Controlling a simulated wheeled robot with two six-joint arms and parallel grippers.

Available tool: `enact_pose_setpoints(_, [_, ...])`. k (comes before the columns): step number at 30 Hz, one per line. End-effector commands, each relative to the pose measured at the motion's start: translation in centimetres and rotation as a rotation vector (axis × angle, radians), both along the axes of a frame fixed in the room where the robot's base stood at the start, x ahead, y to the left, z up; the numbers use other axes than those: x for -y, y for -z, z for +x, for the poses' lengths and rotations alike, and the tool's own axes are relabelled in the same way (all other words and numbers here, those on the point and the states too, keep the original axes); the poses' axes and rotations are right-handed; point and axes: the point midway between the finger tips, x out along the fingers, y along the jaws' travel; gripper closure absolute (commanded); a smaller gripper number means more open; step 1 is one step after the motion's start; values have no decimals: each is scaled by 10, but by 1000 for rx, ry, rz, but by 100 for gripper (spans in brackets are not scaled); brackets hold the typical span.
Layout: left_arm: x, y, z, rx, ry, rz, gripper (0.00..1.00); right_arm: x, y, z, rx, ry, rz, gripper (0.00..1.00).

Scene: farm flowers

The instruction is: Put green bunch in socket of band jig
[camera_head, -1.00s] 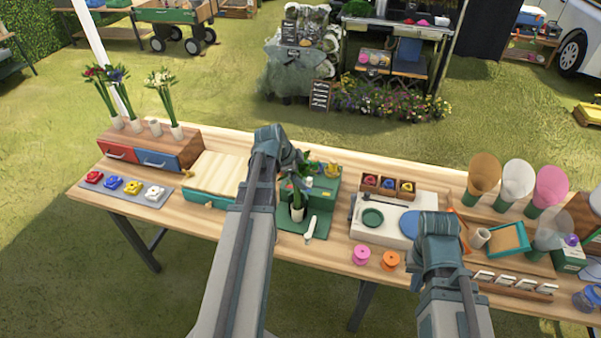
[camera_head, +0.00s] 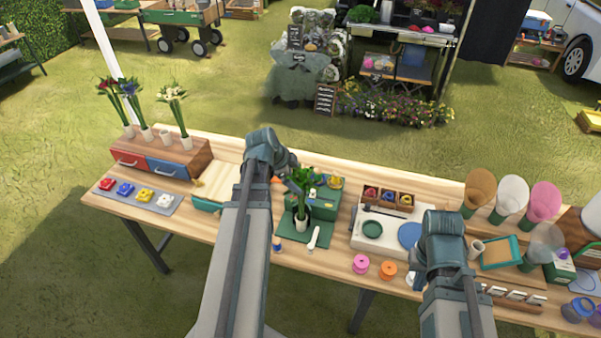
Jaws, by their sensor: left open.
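The green bunch (camera_head: 301,181) stands upright, its stems in a pale sleeve (camera_head: 302,223), at the dark green band jig (camera_head: 290,230) in the middle of the table. Whether the sleeve is fully seated in the socket is too small to tell. My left gripper (camera_head: 291,172) is open just left of and behind the bunch's leaves, mostly hidden by its own wrist; it seems apart from the sleeve. My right gripper (camera_head: 444,232) is over the table at the right, its fingers hidden under the wrist.
A green box (camera_head: 325,207) stands behind the jig and a white tool (camera_head: 314,238) lies at its right. Pink (camera_head: 361,264) and orange (camera_head: 387,270) spools sit near the front edge. Paper cones (camera_head: 512,195) stand at right.

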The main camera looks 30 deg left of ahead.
Motion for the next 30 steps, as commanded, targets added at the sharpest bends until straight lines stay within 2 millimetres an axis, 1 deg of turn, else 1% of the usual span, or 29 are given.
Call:
enact_pose_setpoints(1, [-1,-16,-6,1,-2,0,0,0,-16,0,0,2,0,100])
enact_pose_setpoints(3, [-2,-23,-10,0,-2,-1,0,0,-23,0,0,2,1,100])
enact_pose_setpoints(6, [-4,-30,-14,0,-1,0,0,0,-30,0,0,3,1,100])
enact_pose_setpoints(17, [-4,-30,-16,-1,0,0,0,0,-30,0,-1,3,1,100])
enact_pose_setpoints(19, [2,-29,-15,-10,-3,-7,0,0,-30,0,-1,3,1,100])
enact_pose_setpoints(20, [8,-28,-15,-19,-5,-12,0,0,-30,0,-1,3,1,100])
enact_pose_setpoints(23, [44,-24,-16,-79,-32,-43,0,0,-30,0,-1,3,1,100])
enact_pose_setpoints(24, [64,-22,-18,-115,-51,-58,0,0,-30,0,-1,3,1,100])
enact_pose_setpoints(26, [96,-18,-23,-177,-88,-75,0,0,-30,0,-1,3,1,100])
enact_pose_setpoints(27, [119,-15,-28,-220,-119,-83,0,0,-30,0,-1,3,1,100])
enact_pose_setpoints(29, [152,-11,-37,-285,-173,-86,0,0,-30,0,-1,3,1,100])
enact_pose_setpoints(30, [173,-9,-45,-325,-211,-82,0,0,-30,0,-1,3,1,100])
